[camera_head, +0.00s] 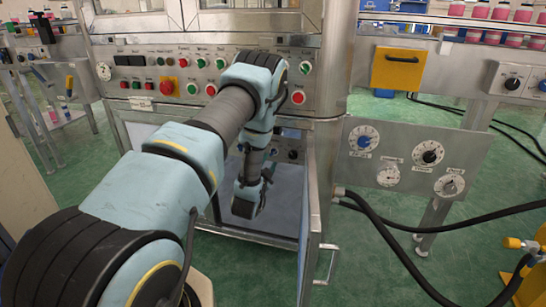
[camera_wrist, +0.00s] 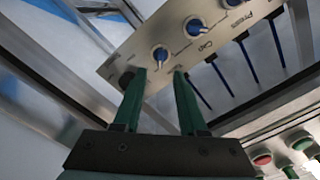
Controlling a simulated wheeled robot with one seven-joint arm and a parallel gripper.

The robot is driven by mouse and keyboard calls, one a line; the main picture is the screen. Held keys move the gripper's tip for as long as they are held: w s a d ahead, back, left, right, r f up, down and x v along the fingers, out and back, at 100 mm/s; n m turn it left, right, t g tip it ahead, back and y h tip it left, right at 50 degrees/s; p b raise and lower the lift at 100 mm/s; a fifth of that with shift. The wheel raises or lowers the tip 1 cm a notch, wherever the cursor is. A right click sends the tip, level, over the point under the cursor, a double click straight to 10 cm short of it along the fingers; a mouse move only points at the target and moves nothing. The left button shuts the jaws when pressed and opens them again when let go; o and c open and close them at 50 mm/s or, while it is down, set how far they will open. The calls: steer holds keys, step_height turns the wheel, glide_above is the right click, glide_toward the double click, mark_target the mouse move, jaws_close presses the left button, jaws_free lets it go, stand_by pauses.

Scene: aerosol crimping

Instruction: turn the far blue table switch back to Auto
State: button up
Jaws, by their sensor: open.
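In the wrist view a pale tilted panel (camera_wrist: 226,28) carries several round switches, with labels that seem to read "Cap" and "Press". One blue switch (camera_wrist: 193,27) is at upper middle, and another blue switch (camera_wrist: 160,53) sits just beyond my fingertips. A dark knob (camera_wrist: 127,77) is by the left finger. My gripper (camera_wrist: 160,72) has its green fingers apart, with nothing between them. I cannot tell whether it touches the panel. In the head view my arm reaches down into the open cabinet, where part of a knob panel (camera_head: 291,140) shows; my fingers are not clear there.
A console (camera_head: 150,88) with buttons and a red emergency stop stands above the cabinet opening. The open cabinet door (camera_head: 312,220) is right of my arm. A grey gauge plate (camera_head: 400,135) and black hoses (camera_head: 390,255) lie further right. Metal frame bars (camera_wrist: 60,85) flank the gripper.

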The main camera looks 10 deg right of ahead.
mark_target(273, 153)
steer(key=x, duration=0.6)
jaws_close()
stand_by(0.6)
